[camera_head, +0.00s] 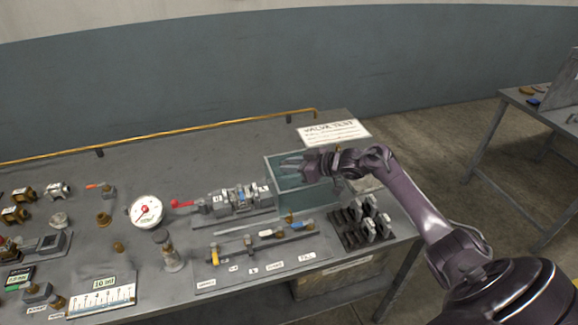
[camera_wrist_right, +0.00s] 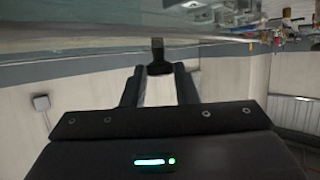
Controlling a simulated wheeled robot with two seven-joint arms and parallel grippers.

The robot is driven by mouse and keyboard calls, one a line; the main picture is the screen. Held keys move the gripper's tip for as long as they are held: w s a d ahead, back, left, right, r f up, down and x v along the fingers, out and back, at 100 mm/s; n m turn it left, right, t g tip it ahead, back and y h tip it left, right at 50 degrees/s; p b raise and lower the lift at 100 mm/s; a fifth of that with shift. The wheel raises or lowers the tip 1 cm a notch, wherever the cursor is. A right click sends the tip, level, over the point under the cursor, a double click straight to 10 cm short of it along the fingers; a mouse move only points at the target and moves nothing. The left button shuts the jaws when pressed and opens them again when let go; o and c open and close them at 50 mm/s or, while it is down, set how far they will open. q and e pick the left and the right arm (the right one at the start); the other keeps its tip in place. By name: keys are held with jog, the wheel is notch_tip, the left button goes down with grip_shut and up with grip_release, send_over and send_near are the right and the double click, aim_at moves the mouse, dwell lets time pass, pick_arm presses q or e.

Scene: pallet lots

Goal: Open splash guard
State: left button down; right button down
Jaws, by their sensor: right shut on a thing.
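The splash guard (camera_head: 292,201) is a greenish see-through box with a teal rim, standing on the right part of the grey bench. My right gripper (camera_head: 306,164) reaches to it from the right, at its upper part. In the right wrist view my right gripper (camera_wrist_right: 158,78) is shut on a small dark piece, the splash guard's handle (camera_wrist_right: 158,52), which sits by the edge of a pale clear panel. The fingers hide part of the guard in the head view. A valve fixture (camera_head: 237,197) with a red lever stands just left of the guard. My left gripper is not in view.
A black rack (camera_head: 350,237) with several grey fittings lies right in front of the guard. A "VALVE TEST" sign (camera_head: 333,133) stands behind it. A white round gauge (camera_head: 146,212) and a labelled strip of parts (camera_head: 207,287) lie to the left. A second table (camera_head: 545,125) stands far right.

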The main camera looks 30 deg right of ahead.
jog(key=c, duration=1.2)
grip_release()
jog(key=shift+o, duration=0.2)
jog(key=shift+s+d+r, duration=0.15)
jog(key=shift+s+d, duration=0.15)
jog(key=shift+s, duration=0.2)
jog(key=b+v, duration=0.1)
jog(key=v, duration=0.4)
jog(key=shift+s+d, duration=0.1)
jog(key=shift+s, duration=0.1)
jog(key=shift+s+d+r, duration=0.25)
jog(key=shift+s+r, duration=0.15)
jog(key=shift+s, duration=0.05)
